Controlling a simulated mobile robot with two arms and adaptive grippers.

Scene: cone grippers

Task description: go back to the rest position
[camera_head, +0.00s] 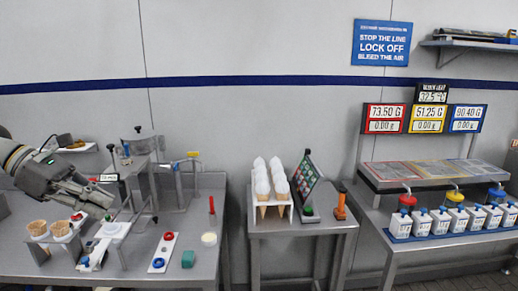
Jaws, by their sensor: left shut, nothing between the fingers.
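My left arm comes in from the left edge, and my left gripper (104,204) points right and down over the left bench (220,252). Its fingers look closed and empty. It is above and beside a stand with cones (38,228) in a holder, close to a metal machine (138,148). I cannot tell how much gap is between the fingertips and the equipment behind them. My right gripper is not in view.
A white strip with red and blue buttons (163,252) and a green block (188,259) lie on the left bench. The middle table holds a rack of filled cones (270,188) and an orange tool (341,204). Several white bottles (440,222) line the right bench.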

